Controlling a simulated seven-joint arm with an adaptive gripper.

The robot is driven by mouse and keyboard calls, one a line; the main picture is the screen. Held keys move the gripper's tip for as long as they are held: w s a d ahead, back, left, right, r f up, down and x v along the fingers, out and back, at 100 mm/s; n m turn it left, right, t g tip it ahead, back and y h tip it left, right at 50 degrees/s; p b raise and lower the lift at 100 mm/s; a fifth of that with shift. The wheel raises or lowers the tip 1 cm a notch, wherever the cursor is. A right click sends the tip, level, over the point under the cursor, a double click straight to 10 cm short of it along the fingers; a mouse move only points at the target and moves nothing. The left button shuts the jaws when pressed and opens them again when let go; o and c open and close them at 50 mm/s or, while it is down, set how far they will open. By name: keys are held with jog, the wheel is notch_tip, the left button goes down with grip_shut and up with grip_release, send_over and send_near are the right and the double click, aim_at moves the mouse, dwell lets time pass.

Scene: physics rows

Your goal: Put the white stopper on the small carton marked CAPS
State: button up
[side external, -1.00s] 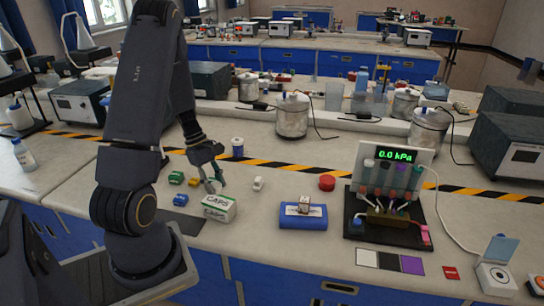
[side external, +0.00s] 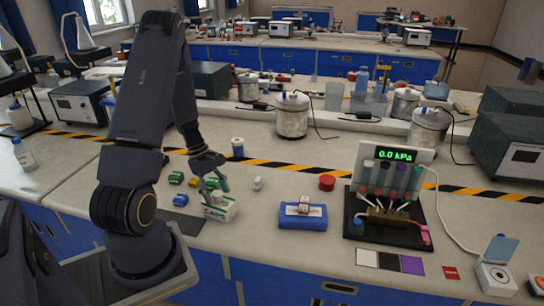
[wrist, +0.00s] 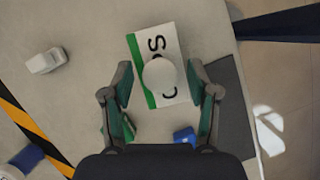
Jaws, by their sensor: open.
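The small carton (side external: 226,212), white and green and marked CAPS, stands on the bench below my gripper (side external: 213,187). In the wrist view the carton's lettered top (wrist: 145,45) is partly covered by a round white stopper (wrist: 160,76). The stopper appears to rest on that top; in the side view it is a small pale shape (side external: 217,197) there. My gripper is open, with one finger on each side of the stopper and a gap to both in the wrist view (wrist: 162,82). The stopper's underside is hidden.
Small green (side external: 176,178) and yellow blocks lie left of the carton. A white piece (side external: 258,183), a blue box (side external: 303,217) with a small cube on it, and a red round piece (side external: 327,182) stand to the right. A pressure-gauge rig (side external: 390,195) is farther right.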

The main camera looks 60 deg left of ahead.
jog(key=v, duration=1.2)
jog(key=w+d+r+m+y, duration=0.2)
jog(key=w+d+r+m, duration=0.3)
jog(key=d+r+m, duration=0.65)
jog(key=s+d+r+m+t+y, duration=0.1)
jog(key=s+d+r+m+t, duration=0.1)
jog(key=d+m, duration=0.3)
jog(key=s+d+r+m+t+y, duration=0.1)
jog(key=s+d+r+m+t, duration=0.1)
jog(key=d+m, duration=0.4)
jog(key=s+d, duration=0.1)
jog(key=d, duration=0.3)
jog(key=shift+s+d+r, duration=0.25)
jog(key=shift+d+r, duration=0.1)
jog(key=shift+r, duration=0.05)
